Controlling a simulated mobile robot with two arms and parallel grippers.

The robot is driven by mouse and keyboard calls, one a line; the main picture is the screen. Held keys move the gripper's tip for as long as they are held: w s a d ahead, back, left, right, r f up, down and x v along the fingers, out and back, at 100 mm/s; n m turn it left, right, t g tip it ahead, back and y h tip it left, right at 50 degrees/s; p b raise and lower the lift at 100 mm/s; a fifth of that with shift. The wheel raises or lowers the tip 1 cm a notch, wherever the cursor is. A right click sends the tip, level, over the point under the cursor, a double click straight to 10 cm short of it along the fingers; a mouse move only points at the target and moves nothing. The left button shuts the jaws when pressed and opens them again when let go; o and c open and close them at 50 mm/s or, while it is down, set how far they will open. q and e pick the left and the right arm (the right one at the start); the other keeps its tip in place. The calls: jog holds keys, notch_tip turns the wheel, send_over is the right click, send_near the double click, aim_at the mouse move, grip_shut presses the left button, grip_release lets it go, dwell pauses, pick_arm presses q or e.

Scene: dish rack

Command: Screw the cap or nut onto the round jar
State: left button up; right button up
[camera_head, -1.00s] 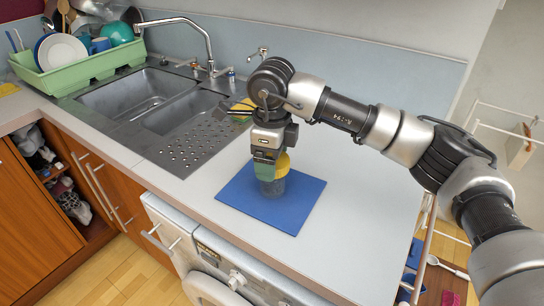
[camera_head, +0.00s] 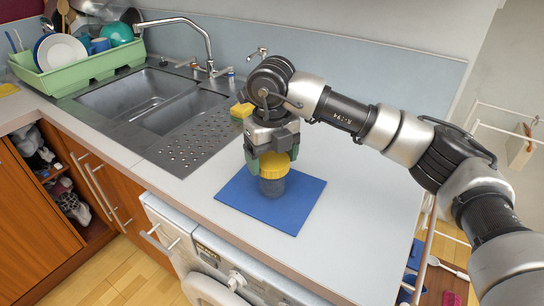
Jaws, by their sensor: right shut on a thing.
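The round jar (camera_head: 272,187) is dark and stands upright on a blue mat (camera_head: 305,194) on the counter. A yellow cap (camera_head: 274,166) sits at the top of the jar; whether its thread is engaged cannot be told. My right gripper (camera_head: 273,161) comes down from above, with its green-tipped fingers on the left and right sides of the cap. It is shut on the cap. The gripper body hides part of the cap's top. My left gripper is not in view.
A double steel sink (camera_head: 130,97) with a tap (camera_head: 188,40) and a perforated drainer lies left of the mat. A yellow sponge (camera_head: 241,110) is behind the gripper. A green dish rack (camera_head: 85,71) stands at the back left. The counter right of the mat is clear.

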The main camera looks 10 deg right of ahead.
jog(key=o, duration=0.9)
jog(key=shift+r+p, duration=1.5)
jog(key=shift+r, duration=1)
